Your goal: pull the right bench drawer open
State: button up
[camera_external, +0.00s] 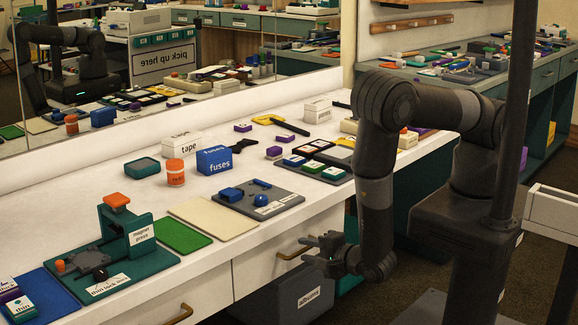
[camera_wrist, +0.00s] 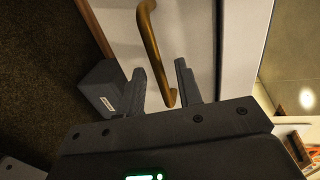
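The right bench drawer is a white front (camera_external: 262,268) under the white bench top, and it looks shut. Its curved brass handle (camera_external: 290,252) shows in the external view, and also in the wrist view (camera_wrist: 150,45). My gripper (camera_external: 318,250) is just right of the handle, in front of the drawer. In the wrist view my gripper (camera_wrist: 160,75) has its two fingers apart, with one end of the handle showing between them. I see no finger touching the handle, and the exact depth gap cannot be told.
A dark bin labelled albums (camera_external: 306,296) stands on the floor below the drawer. Another drawer handle (camera_external: 180,314) is further left. The bench top (camera_external: 190,258) carries a magnet press (camera_external: 126,232), a blue fuses box (camera_external: 213,161) and several trays. A white cart (camera_external: 553,218) stands at right.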

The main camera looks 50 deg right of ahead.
jog(key=shift+c, duration=0.3)
grip_shut()
dwell(0.3)
